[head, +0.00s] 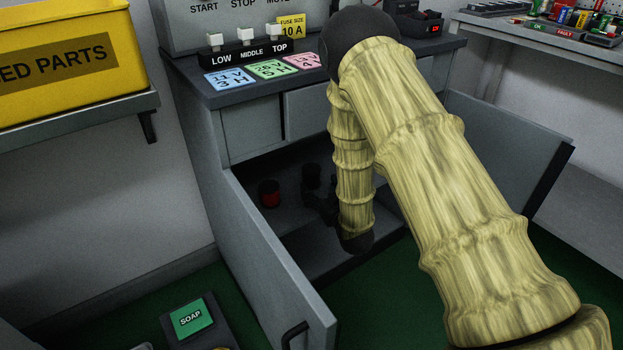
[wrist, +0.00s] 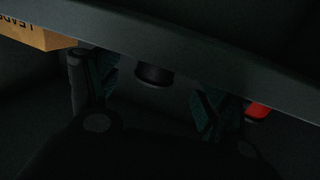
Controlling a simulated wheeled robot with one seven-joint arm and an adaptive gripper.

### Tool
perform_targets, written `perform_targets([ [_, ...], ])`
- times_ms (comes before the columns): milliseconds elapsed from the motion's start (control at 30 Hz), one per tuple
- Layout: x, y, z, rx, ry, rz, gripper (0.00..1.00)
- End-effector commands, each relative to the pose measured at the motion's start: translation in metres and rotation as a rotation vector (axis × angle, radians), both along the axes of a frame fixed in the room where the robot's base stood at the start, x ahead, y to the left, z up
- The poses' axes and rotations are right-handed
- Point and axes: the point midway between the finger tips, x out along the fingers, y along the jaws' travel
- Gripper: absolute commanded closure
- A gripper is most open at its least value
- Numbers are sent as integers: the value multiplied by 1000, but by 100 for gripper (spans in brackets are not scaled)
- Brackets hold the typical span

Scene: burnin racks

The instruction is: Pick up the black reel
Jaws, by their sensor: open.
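The black reel (head: 312,175) stands inside the open lower cabinet, on its dark floor. It also shows in the wrist view (wrist: 154,75), partly hidden by a grey bar across the picture. My gripper (head: 318,203) is inside the cabinet, close to the black reel in the head view. In the wrist view my gripper (wrist: 157,92) is open, its two fingers apart with the black reel showing between and beyond them. Nothing is held. Whether a finger touches the reel cannot be told.
A red reel (head: 269,193) stands left of the black one; it shows at the right in the wrist view (wrist: 258,110). A cardboard box (wrist: 35,38) is at the wrist view's left. Open cabinet doors (head: 262,258) (head: 508,160) flank my arm. The grey edge (wrist: 190,45) crosses the wrist view.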

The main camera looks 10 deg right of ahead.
Motion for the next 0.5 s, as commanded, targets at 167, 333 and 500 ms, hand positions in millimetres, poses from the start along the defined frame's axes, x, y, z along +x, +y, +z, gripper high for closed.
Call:
perform_targets([
  [167,21,4,0,-1,-4,0,21],
  [333,40,6,1,-1,-2,-2,21],
  [500,46,7,3,0,-1,-3,21],
])
